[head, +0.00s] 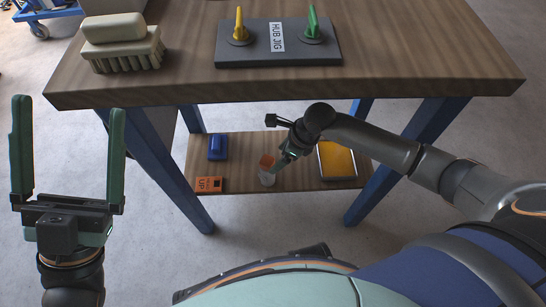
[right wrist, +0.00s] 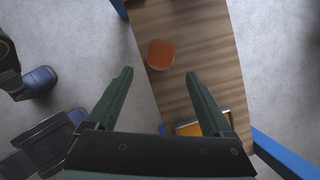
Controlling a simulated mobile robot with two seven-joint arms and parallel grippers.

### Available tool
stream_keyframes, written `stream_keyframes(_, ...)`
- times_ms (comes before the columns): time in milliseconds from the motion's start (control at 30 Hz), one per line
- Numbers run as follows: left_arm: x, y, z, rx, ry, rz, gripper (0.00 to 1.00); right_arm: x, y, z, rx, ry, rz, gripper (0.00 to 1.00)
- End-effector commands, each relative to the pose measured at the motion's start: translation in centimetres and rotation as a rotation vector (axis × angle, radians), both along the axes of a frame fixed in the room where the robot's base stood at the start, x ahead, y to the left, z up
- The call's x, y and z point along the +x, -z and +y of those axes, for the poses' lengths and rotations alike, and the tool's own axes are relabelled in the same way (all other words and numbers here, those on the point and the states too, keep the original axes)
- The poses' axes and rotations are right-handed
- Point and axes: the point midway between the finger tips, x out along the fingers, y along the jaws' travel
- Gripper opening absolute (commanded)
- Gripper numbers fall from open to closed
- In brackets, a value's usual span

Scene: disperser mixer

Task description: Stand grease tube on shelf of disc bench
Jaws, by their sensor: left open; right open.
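In the right wrist view an orange, rounded, squarish shape (right wrist: 161,54) lies over the wood, beyond and between the fingertips, touching neither. My right gripper (right wrist: 158,75) is open and empty; in the head view (head: 283,160) it partly covers the pieces. My left gripper (head: 70,110) is open and empty, left of the bench.
The shelf also holds a blue object (head: 217,147), an orange box marked UP (head: 210,184) and a yellow-filled tray (head: 337,162). The bench top (head: 400,50) above carries a brush (head: 125,50) and the hub jig (head: 277,45). Blue legs (head: 160,155) flank the shelf.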

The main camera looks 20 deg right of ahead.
Motion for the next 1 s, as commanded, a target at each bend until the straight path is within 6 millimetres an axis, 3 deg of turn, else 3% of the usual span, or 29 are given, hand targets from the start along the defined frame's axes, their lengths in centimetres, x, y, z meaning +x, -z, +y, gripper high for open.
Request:
stream_keyframes(167, 0.0, -0.8, 0.2, -0.001, -0.012, -0.008, 0.97, -0.5, -1.7, -0.4, 0.006, 0.000, 0.002, 0.85)
stream_keyframes(267, 0.0, -0.8, 0.2, 0.001, -0.015, -0.009, 0.97, -1.4, -2.0, 0.8, 0.056, -0.001, 0.021, 0.85)
stream_keyframes(367, 0.0, -0.8, 0.3, 0.002, -0.017, -0.008, 0.97, -3.3, -2.9, 4.2, 0.198, 0.003, 0.070, 0.85)
stream_keyframes(467, 0.0, -0.7, 0.3, 0.002, -0.017, -0.007, 0.97, -6.7, -5.7, 9.6, 0.452, 0.022, 0.167, 0.85)
stream_keyframes(500, 0.0, -0.7, 0.3, 0.003, -0.017, -0.006, 0.97, -8.3, -7.6, 11.8, 0.577, 0.037, 0.217, 0.85)
stream_keyframes(600, 0.1, -0.7, 0.3, 0.003, -0.018, -0.005, 0.97, -11.4, -13.5, 16.0, 0.893, 0.090, 0.355, 0.85)
stream_keyframes(700, 0.1, -0.7, 0.3, 0.003, -0.017, -0.003, 0.97, -13.4, -19.7, 17.9, 1.179, 0.156, 0.495, 0.85)
stream_keyframes(867, 0.1, -0.6, 0.3, 0.003, -0.016, -0.002, 0.97, -14.8, -28.8, 17.2, 1.585, 0.277, 0.728, 0.85)
stream_keyframes(1000, 0.1, -0.6, 0.2, 0.003, -0.015, -0.002, 0.97, -14.7, -35.6, 13.6, 1.923, 0.400, 0.964, 0.85)
